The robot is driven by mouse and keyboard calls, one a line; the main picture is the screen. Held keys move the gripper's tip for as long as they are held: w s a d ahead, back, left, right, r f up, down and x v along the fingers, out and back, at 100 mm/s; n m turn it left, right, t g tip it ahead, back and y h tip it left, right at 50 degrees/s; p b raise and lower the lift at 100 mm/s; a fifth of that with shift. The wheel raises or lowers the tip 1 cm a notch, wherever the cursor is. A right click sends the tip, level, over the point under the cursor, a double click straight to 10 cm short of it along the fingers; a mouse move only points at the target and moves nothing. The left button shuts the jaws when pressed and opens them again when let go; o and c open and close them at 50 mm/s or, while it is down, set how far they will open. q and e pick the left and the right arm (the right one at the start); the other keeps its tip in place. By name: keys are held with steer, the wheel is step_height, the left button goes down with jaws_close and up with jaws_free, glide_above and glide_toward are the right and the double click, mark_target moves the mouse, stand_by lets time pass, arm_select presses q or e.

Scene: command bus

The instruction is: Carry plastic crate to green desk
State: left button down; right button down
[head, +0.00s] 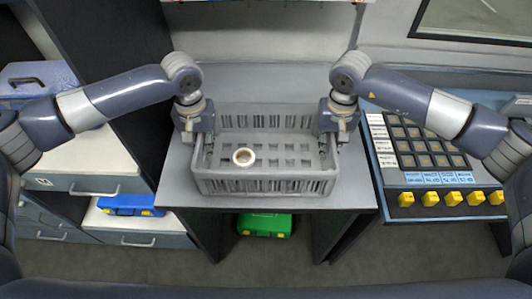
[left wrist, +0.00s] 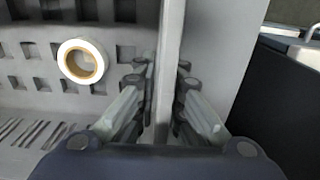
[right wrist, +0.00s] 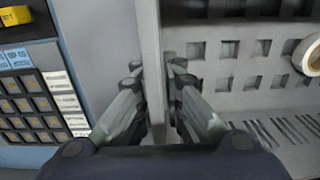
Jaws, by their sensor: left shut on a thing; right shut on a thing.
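The grey plastic crate (head: 265,187) stands on a grey table (head: 340,196) in the middle of the head view. A roll of tape (head: 243,157) lies inside it, left of centre. My left gripper (head: 208,150) is shut on the crate's left wall, with one finger inside and one outside; the wall (left wrist: 170,70) runs between the fingers in the left wrist view. My right gripper (head: 325,150) is shut on the right wall (right wrist: 150,60) in the same way. The crate looks level. I cannot tell which surface is the green desk.
A button console (head: 425,160) with yellow switches stands close on the right. A green case (head: 264,225) is under the table. White drawers (head: 90,165) with a blue case (head: 128,205) are at left. Another blue case (head: 40,80) sits higher up. The floor (head: 270,262) in front is clear.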

mark_target(199, 134)
arm_select(q)
steer(key=shift+w+r, duration=0.1)
steer(key=shift+r, duration=0.1)
arm_select(e)
steer(key=shift+w+r, duration=0.1)
steer(key=shift+r, duration=0.1)
